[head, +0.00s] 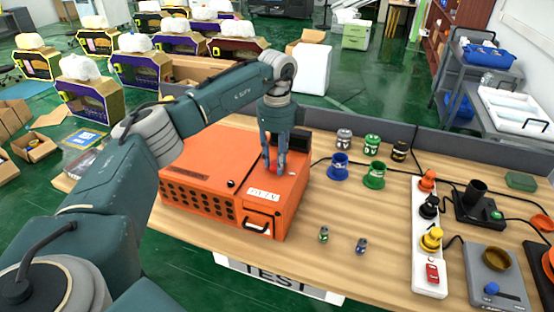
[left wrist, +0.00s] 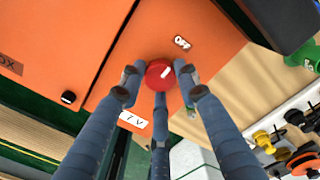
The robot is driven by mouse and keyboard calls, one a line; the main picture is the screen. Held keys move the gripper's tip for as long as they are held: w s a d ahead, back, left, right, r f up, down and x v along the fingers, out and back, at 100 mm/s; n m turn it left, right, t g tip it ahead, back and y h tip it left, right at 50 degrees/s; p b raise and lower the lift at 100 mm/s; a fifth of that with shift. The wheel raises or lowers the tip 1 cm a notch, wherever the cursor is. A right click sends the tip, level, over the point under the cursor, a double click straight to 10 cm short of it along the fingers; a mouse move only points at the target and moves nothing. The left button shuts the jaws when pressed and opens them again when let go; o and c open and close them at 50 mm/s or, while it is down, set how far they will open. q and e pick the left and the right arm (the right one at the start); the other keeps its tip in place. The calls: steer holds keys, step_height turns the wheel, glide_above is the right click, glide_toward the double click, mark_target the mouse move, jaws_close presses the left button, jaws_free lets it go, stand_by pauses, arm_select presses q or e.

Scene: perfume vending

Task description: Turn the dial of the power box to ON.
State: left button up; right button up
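The orange power box (head: 215,158) stands on the wooden table, left of centre in the head view. In the left wrist view its red dial (left wrist: 157,76) has a white mark that points to the upper right, toward a white OFF label (left wrist: 182,42). My left gripper (head: 274,168) points down at the box's top. In the left wrist view its three fingers (left wrist: 158,80) are spread around the dial, with small gaps seeming to show beside it. The fingers partly cover another white label (left wrist: 130,121). The ON mark cannot be made out. My right gripper is not in view.
A white power strip (head: 428,250) with plugs lies further right. A low grey partition (head: 375,130) runs behind the table.

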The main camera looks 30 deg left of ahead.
arm_select(q)
steer(key=shift+c, duration=0.9)
steer(key=shift+m, duration=0.5)
steer(key=m, duration=0.6)
steer(key=shift+r+p, duration=0.1)
steer(key=shift+p, duration=0.25)
steer(key=m, duration=1)
steer(key=shift+w+m, duration=0.1)
steer(key=shift+m, duration=0.3)
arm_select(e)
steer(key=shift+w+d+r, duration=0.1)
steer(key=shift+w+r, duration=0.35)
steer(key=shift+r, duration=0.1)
arm_select(q)
steer(key=o, duration=1.1)
steer(key=shift+o, duration=0.2)
